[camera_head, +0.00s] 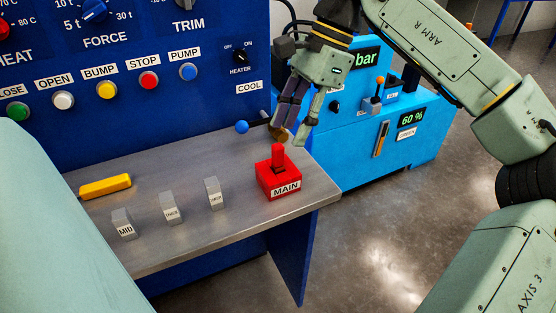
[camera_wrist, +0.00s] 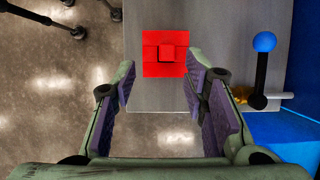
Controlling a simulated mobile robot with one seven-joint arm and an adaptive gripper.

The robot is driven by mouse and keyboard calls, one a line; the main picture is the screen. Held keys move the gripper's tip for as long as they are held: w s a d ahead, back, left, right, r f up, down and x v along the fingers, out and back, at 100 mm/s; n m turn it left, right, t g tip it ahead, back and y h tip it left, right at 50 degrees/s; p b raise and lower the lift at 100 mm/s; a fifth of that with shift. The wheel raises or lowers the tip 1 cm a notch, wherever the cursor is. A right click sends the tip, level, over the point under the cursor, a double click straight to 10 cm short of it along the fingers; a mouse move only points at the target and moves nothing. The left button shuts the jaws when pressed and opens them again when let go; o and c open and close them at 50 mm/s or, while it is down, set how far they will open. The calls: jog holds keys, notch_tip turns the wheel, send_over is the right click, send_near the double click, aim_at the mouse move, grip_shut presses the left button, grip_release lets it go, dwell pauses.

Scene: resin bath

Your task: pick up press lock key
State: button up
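My gripper (camera_head: 289,135) is open and empty, pointing down above the back right part of the grey shelf. In the wrist view its two purple-padded fingers (camera_wrist: 160,82) stand wide apart. A small brass-coloured piece (camera_wrist: 242,93) lies beside the base of the blue-ball lever, to the right of the right finger and outside the grip; it may be the press lock key, but its shape is partly hidden. The red MAIN switch (camera_head: 279,180) stands on the shelf in front of my gripper; it also shows in the wrist view (camera_wrist: 163,54), just beyond the fingertips.
The blue-ball lever (camera_head: 242,127) juts from the blue press panel (camera_head: 120,125). Grey labelled blocks (camera_head: 169,208) and a yellow bar (camera_head: 105,186) sit on the grey shelf (camera_head: 245,218). A light-blue machine (camera_head: 425,120) stands behind on the right. The shelf's right edge drops to the floor.

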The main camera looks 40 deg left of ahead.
aim_at(282, 144)
jog(key=x, duration=0.5)
jog(key=p+x, duration=0.1)
jog(key=x, duration=0.1)
jog(key=shift+a+f, duration=0.15)
jog(key=shift+a, duration=0.25)
jog(key=shift+c, duration=0.4)
grip_shut()
